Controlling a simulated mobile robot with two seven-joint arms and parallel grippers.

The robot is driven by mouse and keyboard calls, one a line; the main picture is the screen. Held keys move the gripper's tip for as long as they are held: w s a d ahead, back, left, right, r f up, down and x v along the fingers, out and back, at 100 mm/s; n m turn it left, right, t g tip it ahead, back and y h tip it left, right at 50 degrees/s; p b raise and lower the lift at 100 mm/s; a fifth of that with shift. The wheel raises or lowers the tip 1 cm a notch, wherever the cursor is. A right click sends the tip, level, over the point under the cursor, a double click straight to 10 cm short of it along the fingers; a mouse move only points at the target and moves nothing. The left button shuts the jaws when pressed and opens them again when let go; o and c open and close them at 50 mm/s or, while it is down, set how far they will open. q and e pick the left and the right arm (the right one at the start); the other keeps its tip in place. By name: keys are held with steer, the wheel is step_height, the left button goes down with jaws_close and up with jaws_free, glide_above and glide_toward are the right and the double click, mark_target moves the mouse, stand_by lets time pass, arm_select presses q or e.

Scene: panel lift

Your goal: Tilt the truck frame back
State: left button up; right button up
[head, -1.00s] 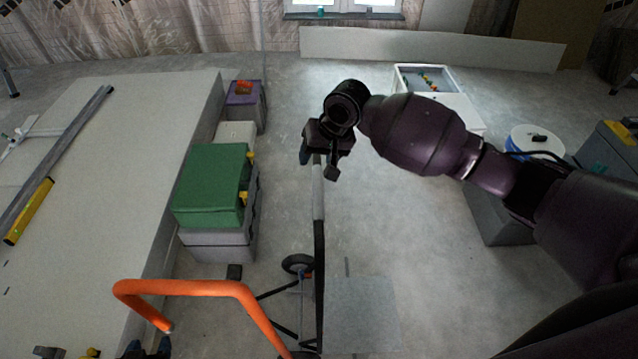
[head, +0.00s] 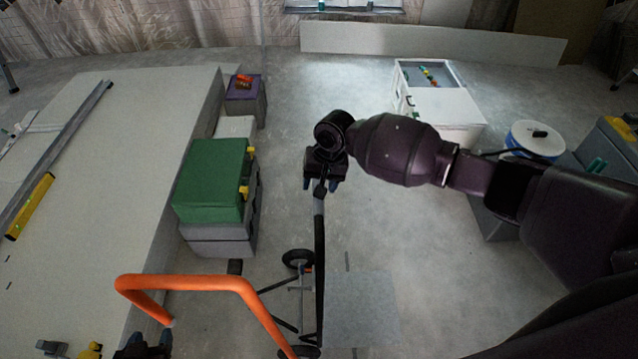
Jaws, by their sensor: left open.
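The truck frame has an orange tube handle (head: 190,284) at lower left, a long dark side tube (head: 319,260) with a grey upper end, and a black wheel (head: 298,259). My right gripper (head: 320,185) is at the upper end of the dark tube. Its fingertips are apart, one on each side of the tube; contact cannot be told. My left gripper (head: 148,338) is at the bottom edge, just below the free end of the orange handle. Its fingers are apart and empty, and its arm is out of view.
A green case (head: 212,182) on grey boxes stands left of the truck, beside a large pale panel stack (head: 110,170). A white cabinet (head: 445,108) and a white bucket (head: 537,140) stand at right. A grey plate (head: 362,310) is right of the tube.

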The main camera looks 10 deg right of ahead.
steer(key=shift+f, duration=0.4)
